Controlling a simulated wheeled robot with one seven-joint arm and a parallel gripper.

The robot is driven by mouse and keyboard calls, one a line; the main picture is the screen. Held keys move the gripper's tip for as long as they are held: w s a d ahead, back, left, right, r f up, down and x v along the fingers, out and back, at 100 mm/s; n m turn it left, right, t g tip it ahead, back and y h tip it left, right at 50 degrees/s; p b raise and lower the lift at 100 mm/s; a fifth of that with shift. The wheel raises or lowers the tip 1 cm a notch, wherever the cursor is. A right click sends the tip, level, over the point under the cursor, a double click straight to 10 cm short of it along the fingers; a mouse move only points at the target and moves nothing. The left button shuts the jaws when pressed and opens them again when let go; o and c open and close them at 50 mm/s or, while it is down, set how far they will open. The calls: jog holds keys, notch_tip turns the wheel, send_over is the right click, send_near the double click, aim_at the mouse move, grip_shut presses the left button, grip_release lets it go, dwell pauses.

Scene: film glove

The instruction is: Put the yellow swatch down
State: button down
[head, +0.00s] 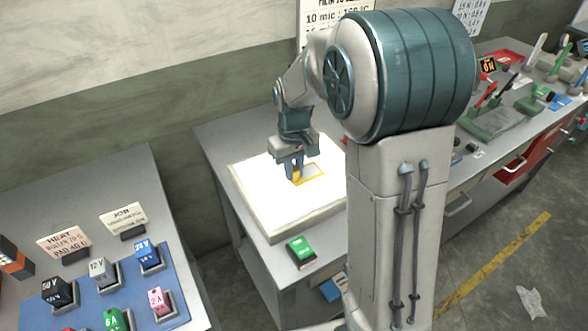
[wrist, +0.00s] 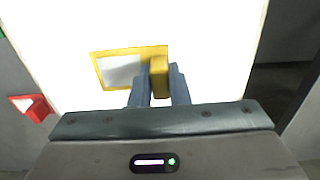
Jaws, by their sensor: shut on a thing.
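The yellow swatch (wrist: 102,69) is a flat yellow frame around a pale grey window, with a thicker yellow grip block at one end. My gripper (wrist: 159,82) is shut on that yellow block, one blue-grey finger on each side. In the head view my gripper (head: 295,176) points down over the bright white light panel (head: 254,200), and the swatch (head: 314,170) extends to its right. The swatch looks level and at or close above the panel; I cannot tell whether it touches.
A green-topped switch (head: 300,250) sits on the grey bench in front of the panel. At left, a blue mat (head: 75,290) holds several voltage and current blocks. A second bench at right holds several tools and red and green items. A red object (wrist: 30,105) shows beside the panel in the wrist view.

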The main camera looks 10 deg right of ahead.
jog(key=shift+f, duration=0.5)
jog(key=shift+f, duration=0.15)
jog(key=c, duration=1.4)
grip_release()
notch_tip(320, 180, up, 12)
jog(key=s+d+f+m+t, duration=0.1)
jog(key=s, duration=0.5)
jog(key=s+f+m+t, duration=0.1)
jog(key=s, duration=0.6)
jog(key=s+d+f+m+t, duration=0.1)
jog(key=s, duration=0.6)
jog(key=shift+s+d+m, duration=0.1)
jog(key=shift+d+m, duration=0.2)
jog(key=shift+d, duration=0.05)
